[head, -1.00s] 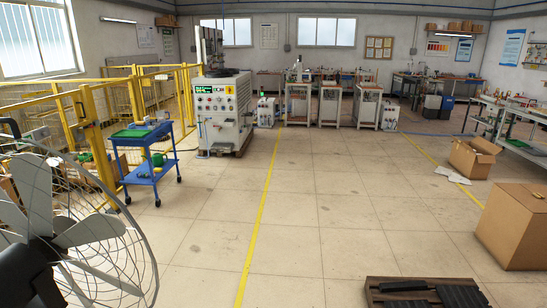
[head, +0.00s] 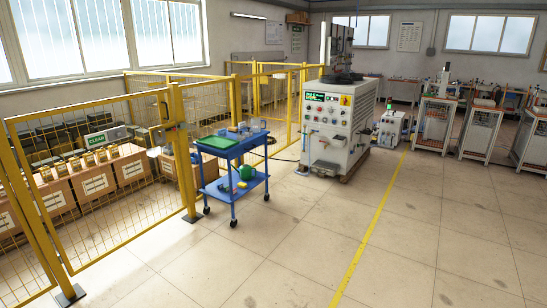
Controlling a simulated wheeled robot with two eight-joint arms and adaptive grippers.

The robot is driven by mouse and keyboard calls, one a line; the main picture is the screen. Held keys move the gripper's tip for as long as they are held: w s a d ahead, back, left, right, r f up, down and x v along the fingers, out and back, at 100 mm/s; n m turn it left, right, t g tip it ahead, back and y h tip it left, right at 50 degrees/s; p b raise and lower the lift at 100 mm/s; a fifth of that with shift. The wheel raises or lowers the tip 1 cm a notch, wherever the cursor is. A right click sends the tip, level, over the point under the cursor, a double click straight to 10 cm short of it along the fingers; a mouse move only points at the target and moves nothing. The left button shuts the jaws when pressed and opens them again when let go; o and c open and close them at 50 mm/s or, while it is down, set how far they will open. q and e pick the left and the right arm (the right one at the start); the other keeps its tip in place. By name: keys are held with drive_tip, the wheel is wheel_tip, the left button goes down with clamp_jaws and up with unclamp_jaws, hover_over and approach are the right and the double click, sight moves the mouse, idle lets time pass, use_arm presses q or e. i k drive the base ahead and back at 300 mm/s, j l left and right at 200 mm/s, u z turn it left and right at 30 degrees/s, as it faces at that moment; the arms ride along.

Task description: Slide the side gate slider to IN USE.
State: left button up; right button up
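I cannot make out a side gate slider or an IN USE label at this distance. A yellow mesh fence (head: 178,140) runs along the left side, with a small grey fitting on its near post that is too small to read. The white heater machine (head: 335,135) stands at the back centre, with a lit green display and several buttons on its front. Neither of my grippers shows in the head view.
A blue two-shelf cart (head: 232,172) stands in front of the fence, with a green tray on top. Cardboard boxes (head: 90,178) and a green-and-white sign (head: 108,137) are behind the mesh. The floor right of the cart is clear along the yellow line (head: 372,230).

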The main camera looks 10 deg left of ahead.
sight(118, 134)
drive_tip(key=i+j+u, duration=0.25)
drive_tip(key=i+u, duration=0.15)
drive_tip(key=i, duration=0.2)
drive_tip(key=i+u, duration=0.35)
drive_tip(key=i, duration=0.25)
drive_tip(key=i+l+u, duration=0.1)
drive_tip(key=i+u, duration=0.3)
drive_tip(key=i, duration=0.2)
drive_tip(key=i+l+u, duration=0.4)
drive_tip(key=i, duration=0.15)
drive_tip(key=i+j, duration=0.4)
drive_tip(key=i, duration=0.2)
drive_tip(key=i+j, duration=0.4)
drive_tip(key=i, duration=0.2)
drive_tip(key=i+j, duration=0.4)
drive_tip(key=i, duration=0.15)
